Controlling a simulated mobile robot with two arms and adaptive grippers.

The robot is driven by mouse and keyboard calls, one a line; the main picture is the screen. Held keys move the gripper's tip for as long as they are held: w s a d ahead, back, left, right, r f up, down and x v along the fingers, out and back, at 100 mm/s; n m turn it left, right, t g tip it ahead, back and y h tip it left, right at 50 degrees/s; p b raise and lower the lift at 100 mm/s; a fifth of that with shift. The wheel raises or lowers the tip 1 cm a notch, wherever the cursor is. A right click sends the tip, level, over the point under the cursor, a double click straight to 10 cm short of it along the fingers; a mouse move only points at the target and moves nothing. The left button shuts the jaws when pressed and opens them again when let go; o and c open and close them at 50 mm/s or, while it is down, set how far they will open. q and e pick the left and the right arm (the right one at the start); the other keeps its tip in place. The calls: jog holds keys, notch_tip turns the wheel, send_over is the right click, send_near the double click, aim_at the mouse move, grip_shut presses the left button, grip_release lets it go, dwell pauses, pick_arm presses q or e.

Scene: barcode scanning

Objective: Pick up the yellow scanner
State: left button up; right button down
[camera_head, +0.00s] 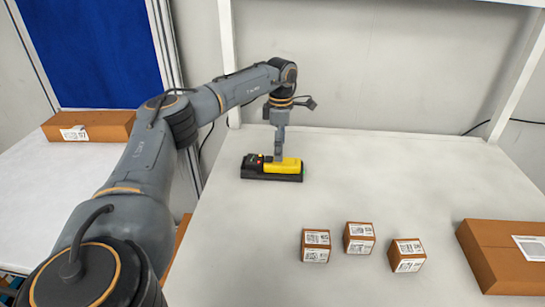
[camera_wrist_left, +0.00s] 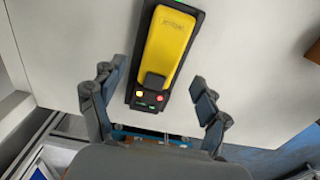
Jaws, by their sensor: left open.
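The yellow scanner (camera_head: 284,166) lies in a black holder (camera_head: 270,177) on the white table, toward its back left. In the left wrist view the scanner (camera_wrist_left: 168,45) runs lengthwise away from me, with a black end and small lit red and orange buttons in the near part. My left gripper (camera_head: 279,157) is above the scanner in the head view. In the left wrist view its two fingers (camera_wrist_left: 156,92) are spread open on either side of the scanner's near end, with gaps to both sides. Whether it touches the scanner in height is unclear. My right gripper is not seen.
Several small brown boxes with barcode labels stand on the table, such as one (camera_head: 359,238) front and centre. A larger brown box (camera_head: 500,255) lies at the right edge. Another box (camera_head: 88,126) is on a side table at left. White frame posts rise behind.

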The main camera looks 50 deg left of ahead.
aim_at(273, 164)
pick_arm(q)
jog(key=shift+d+f, duration=0.1)
jog(key=shift+f, duration=0.3)
jog(key=f, duration=0.1)
jog(key=f+p, duration=0.1)
jog(key=f, duration=0.1)
jog(key=shift+d+f+p, duration=0.2)
jog(key=shift+f+p, duration=0.05)
jog(key=shift+p, duration=0.05)
jog(key=shift+w+f, duration=0.1)
jog(key=shift+f, duration=0.35)
jog(key=c, duration=1.5)
jog(key=shift+o, duration=0.2)
jog(key=shift+r, duration=0.1)
